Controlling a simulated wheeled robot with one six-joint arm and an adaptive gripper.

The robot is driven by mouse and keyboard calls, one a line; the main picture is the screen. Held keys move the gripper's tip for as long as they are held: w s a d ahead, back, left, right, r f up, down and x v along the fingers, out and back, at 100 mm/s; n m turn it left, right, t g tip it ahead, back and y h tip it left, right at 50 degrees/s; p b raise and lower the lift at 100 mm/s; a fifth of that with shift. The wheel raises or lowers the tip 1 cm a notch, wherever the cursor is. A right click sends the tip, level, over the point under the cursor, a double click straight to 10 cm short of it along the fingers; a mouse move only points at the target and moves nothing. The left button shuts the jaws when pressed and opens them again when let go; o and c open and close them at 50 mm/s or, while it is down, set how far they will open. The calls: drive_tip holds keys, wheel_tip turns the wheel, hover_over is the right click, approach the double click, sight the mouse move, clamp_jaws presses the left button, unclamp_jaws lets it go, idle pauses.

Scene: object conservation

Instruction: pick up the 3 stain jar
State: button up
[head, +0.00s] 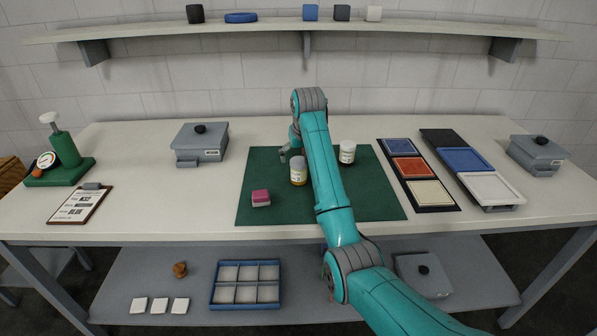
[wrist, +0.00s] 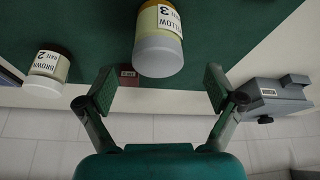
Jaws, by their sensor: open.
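The 3 stain jar, with a pale grey lid and a label reading YELLOW 3, shows in the wrist view (wrist: 158,52). In the head view it stands on the green mat (head: 262,178) as a yellow jar (head: 298,172) just left of my arm. My gripper (wrist: 160,88) is open and empty, its fingers spread wide either side of the jar's line, and the jar lies ahead of them. In the head view the gripper (head: 290,150) is behind the jar, partly hidden by my arm. I see no contact with the jar.
A BROWN 2 jar (wrist: 47,72) stands close by, right of my arm in the head view (head: 347,152). A pink-and-white block (head: 261,198) sits on the mat. A grey lidded box (head: 200,145) is left; coloured trays (head: 408,168) are right. The mat's front is mostly clear.

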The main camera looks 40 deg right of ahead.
sight(299, 161)
drive_tip(key=shift+x, duration=2.35)
drive_tip(key=shift+s, duration=0.2)
drive_tip(key=c, duration=1.4)
drive_tip(key=shift+c, duration=0.2)
